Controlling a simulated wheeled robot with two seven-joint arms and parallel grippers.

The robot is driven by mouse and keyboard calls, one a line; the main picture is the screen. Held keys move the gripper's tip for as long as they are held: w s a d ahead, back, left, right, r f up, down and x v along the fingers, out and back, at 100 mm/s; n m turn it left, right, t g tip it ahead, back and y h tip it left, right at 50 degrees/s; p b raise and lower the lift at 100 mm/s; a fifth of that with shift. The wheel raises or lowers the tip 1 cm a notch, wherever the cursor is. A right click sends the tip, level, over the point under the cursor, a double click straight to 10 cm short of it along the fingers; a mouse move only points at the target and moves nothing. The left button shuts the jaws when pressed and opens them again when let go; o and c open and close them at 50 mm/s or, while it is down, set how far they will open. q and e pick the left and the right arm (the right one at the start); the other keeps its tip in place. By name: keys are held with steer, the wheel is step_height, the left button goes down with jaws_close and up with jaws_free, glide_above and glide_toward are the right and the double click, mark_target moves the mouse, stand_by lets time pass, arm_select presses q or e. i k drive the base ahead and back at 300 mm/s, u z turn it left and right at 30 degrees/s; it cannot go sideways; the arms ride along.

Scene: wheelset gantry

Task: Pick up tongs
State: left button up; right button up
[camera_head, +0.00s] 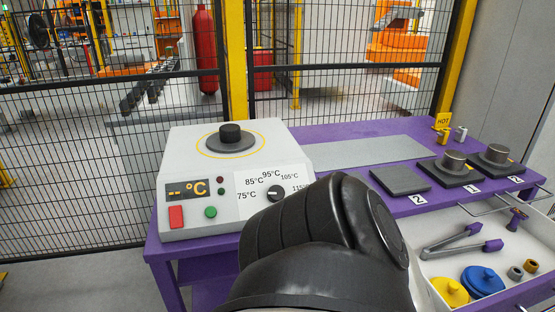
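The tongs (450,239) lie in the open white drawer (411,230) at the right. They have grey arms that spread towards two purple tips on the right, and their joined end is at the left. A black link of my own arm fills the lower middle and covers part of the bench front and the drawer's left side. Neither of my grippers shows in the head view, so their distance from the tongs cannot be seen.
A heater box (222,185) and numbered plates (400,180) stand on the purple bench (345,133). Mesh fencing (60,170) stands behind.

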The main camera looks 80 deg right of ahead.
mark_target(474, 228)
steer(key=u, duration=0.05)
steer(key=k, duration=1.7)
steer(key=z, duration=1.6)
